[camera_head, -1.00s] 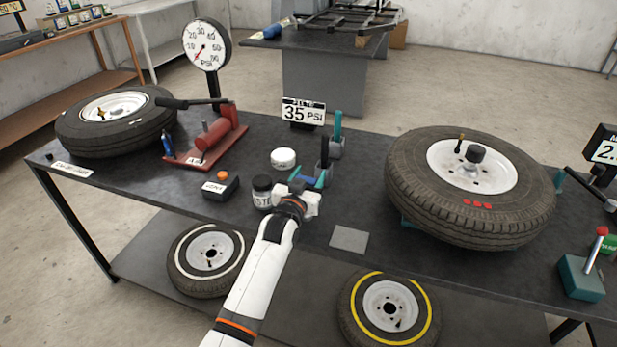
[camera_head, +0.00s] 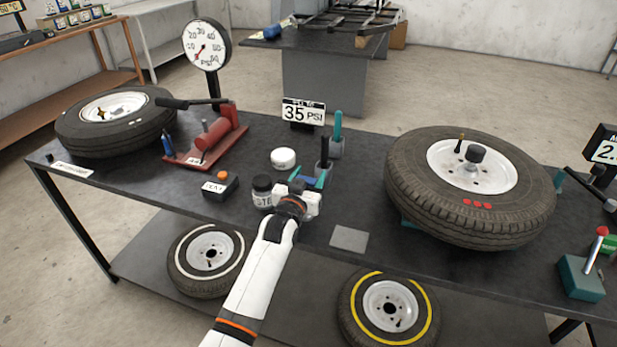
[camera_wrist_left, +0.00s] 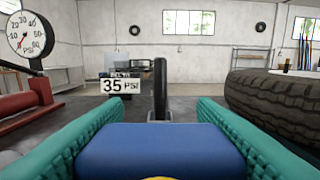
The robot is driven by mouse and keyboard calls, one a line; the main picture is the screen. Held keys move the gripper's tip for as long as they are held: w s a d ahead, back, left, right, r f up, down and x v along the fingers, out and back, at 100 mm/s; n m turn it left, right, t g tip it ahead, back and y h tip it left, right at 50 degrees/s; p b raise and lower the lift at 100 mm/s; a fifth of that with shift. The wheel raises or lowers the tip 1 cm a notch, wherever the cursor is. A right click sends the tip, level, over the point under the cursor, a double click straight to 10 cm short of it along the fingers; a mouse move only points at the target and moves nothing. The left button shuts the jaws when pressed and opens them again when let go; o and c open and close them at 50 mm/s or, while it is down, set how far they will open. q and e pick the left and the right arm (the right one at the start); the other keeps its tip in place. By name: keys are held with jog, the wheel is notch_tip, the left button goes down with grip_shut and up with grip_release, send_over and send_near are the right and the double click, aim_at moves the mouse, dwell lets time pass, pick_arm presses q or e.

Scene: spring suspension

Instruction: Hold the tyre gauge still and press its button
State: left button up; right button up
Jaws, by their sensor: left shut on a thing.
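My left gripper (camera_head: 308,181) reaches over the front middle of the bench, with teal fingers. In the left wrist view its ribbed fingers are shut on a blue block-shaped thing (camera_wrist_left: 160,147), likely the tyre gauge. A bit of yellow (camera_wrist_left: 158,178) shows at its near edge, cut off by the frame; I cannot tell if it is the button. In the head view the blue thing is small and partly hidden by my gripper. A dark upright bar (camera_wrist_left: 160,88) stands just beyond it. My right gripper is not in view.
A dark jar (camera_head: 262,190) stands close left of my gripper, near a box with an orange button (camera_head: 220,186). A white round tin (camera_head: 283,158) and the 35 PSI sign (camera_head: 303,112) stand behind. A large tyre (camera_head: 420,205) lies right. Bare bench surrounds the grey pad (camera_head: 349,239).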

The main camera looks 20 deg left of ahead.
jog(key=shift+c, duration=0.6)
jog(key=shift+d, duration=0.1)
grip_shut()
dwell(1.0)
